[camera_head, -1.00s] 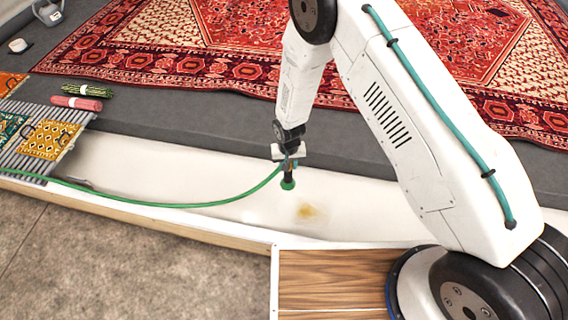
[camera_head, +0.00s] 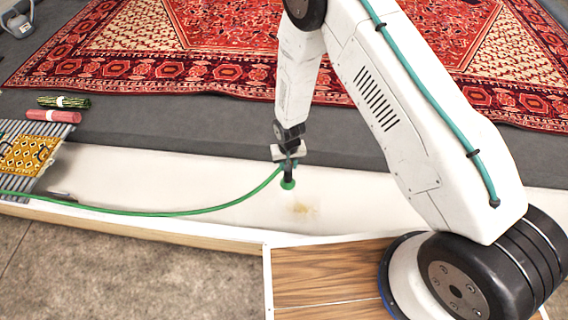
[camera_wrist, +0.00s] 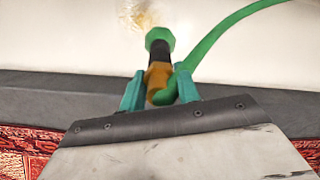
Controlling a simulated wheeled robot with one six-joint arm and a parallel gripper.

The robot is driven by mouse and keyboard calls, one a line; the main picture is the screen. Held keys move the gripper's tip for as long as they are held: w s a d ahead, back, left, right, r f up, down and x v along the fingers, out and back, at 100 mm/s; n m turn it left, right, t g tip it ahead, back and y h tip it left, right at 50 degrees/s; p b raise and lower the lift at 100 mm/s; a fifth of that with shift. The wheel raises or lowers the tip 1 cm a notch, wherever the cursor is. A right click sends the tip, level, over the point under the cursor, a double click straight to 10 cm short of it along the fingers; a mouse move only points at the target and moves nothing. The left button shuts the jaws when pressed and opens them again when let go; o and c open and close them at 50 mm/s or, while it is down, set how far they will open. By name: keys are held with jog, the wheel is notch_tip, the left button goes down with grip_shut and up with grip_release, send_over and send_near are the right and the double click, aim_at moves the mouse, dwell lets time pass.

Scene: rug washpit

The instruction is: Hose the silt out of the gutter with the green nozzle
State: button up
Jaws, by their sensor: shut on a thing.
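My gripper (camera_head: 288,163) is shut on the green nozzle (camera_head: 288,184) above the pale gutter (camera_head: 225,188). In the wrist view the gripper's teal fingers (camera_wrist: 160,92) close on the nozzle's orange-brown body, and its black neck and green head (camera_wrist: 160,37) point away from me. A green hose (camera_head: 150,213) runs from the nozzle to the left along the gutter. A faint brown silt patch (camera_head: 303,209) lies on the gutter floor just beyond the nozzle head; it also shows in the wrist view (camera_wrist: 142,15). No water is visible.
A large red patterned rug (camera_head: 200,70) lies on the grey floor (camera_head: 180,125) behind the gutter. A grey slatted rack (camera_head: 15,184) with a yellow mat crosses the gutter's left end. Two rolled rugs, red (camera_head: 54,116) and green (camera_head: 64,102), lie near it.

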jog(key=s+d+r, duration=0.1)
jog(key=d+r, duration=0.1)
jog(key=d, duration=0.6)
jog(key=s+d+r, duration=0.2)
jog(key=d, duration=0.7)
jog(key=shift+s+d, duration=0.15)
jog(key=shift+s, duration=0.05)
dwell(2.5)
dwell(0.4)
